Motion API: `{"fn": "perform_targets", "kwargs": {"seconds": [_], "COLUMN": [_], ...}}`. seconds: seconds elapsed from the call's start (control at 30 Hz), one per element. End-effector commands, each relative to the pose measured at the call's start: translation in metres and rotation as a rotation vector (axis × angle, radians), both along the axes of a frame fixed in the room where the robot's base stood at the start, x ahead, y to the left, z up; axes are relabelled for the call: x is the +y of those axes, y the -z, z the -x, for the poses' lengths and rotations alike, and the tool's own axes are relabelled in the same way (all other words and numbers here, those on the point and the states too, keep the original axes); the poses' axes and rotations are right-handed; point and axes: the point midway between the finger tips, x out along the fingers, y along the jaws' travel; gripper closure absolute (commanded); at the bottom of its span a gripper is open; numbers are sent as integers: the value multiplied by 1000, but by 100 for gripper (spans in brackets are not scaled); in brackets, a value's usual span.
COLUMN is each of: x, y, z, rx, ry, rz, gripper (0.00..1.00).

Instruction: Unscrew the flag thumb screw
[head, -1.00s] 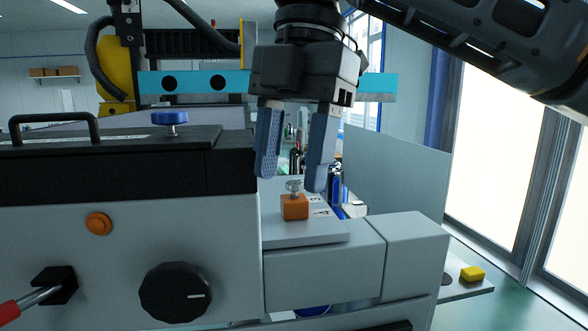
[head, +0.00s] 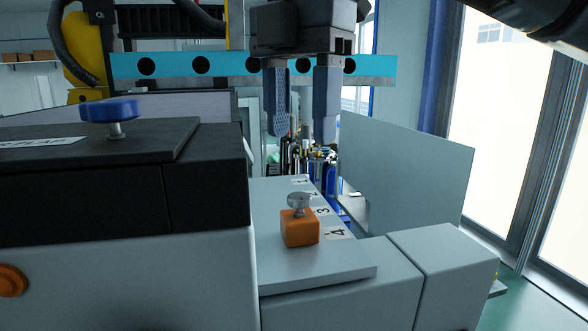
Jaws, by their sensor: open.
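A small silver thumb screw (head: 299,202) stands upright in the top of an orange block (head: 300,229). The block sits on a light grey ledge (head: 318,265) right of the black-topped housing. My gripper (head: 303,140) is open and empty, with its two blue-grey fingers pointing down. In the picture the fingertips are above the screw and clear of it; their depth relative to it is hard to tell. The screw's head is in plain view, and its lower shank is inside the block.
A blue knob (head: 109,110) stands on the black lid (head: 75,142) at left. An orange button (head: 12,281) is on the front panel. Numbered labels (head: 322,211) run along the ledge. A grey upright panel (head: 400,180) is at right, and bottle-like items (head: 310,160) are behind.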

Motion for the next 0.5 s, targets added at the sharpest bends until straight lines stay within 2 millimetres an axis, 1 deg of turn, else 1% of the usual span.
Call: {"fn": "perform_targets", "kwargs": {"seconds": [0.17,0.3,0.5], "x": [0,-1,0], "y": [22,44,67], "z": [1,1,0], "rx": [3,4,2], "ry": [-2,-1,1], "rz": [-1,0,-1], "gripper": [47,47,47]}}
